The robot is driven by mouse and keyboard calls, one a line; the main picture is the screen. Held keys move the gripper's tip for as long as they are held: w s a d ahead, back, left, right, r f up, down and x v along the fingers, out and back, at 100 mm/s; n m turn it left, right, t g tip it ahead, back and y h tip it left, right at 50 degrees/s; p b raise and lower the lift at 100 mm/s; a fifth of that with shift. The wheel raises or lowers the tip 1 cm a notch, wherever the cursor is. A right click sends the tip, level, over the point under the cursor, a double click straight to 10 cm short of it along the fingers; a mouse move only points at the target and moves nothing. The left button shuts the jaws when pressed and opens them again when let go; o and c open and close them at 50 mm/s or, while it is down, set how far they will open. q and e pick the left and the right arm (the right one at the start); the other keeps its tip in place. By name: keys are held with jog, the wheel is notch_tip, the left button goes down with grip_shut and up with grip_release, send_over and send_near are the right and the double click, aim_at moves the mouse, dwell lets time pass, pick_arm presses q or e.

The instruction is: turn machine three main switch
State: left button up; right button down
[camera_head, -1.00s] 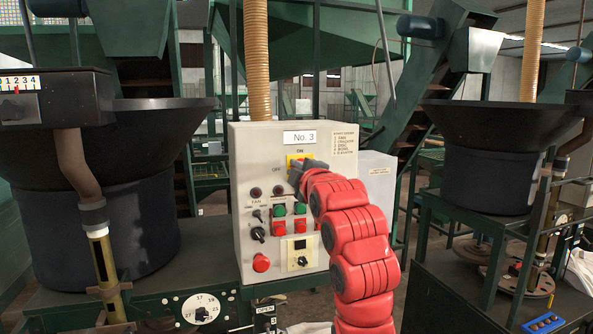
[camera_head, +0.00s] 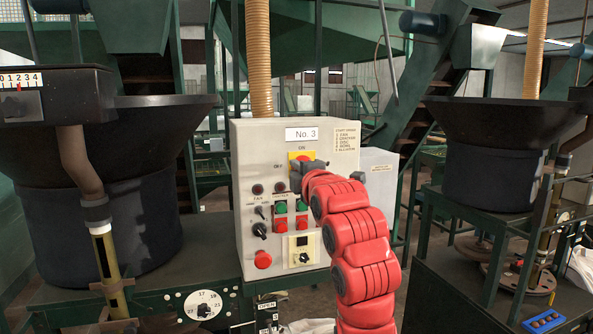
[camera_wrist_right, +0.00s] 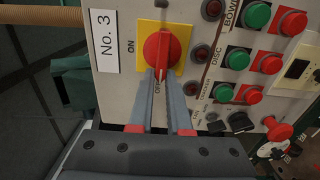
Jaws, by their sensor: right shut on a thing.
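The machine three main switch is a red rotary knob on a yellow plate, at the top of the grey panel marked No. 3 (camera_head: 252,190). The knob (camera_wrist_right: 163,46) shows clearly in the right wrist view; in the head view the plate (camera_head: 293,156) is partly hidden by my right gripper (camera_head: 300,170). In the wrist view, the two fingers of my right gripper (camera_wrist_right: 161,74) are shut on the knob's handle. The handle lines up with the OFF label, and ON is printed on the picture's left side of the plate. My left gripper is not in view.
Below the switch are dark indicator lamps (camera_head: 257,189), green and red push buttons, a black selector (camera_head: 259,230) and a red button (camera_head: 263,260). A dark hopper (camera_head: 100,190) stands left, another (camera_head: 490,170) right. A tan hose (camera_head: 258,60) hangs behind the panel.

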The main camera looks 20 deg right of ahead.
jog(key=c, duration=0.9)
grip_release()
jog(key=shift+o, duration=0.2)
jog(key=shift+w, duration=0.1)
jog(key=s+b, duration=0.5)
jog(key=s, duration=1.2)
jog(key=shift+s+d+b, duration=0.2)
jog(key=shift+d+b, duration=0.15)
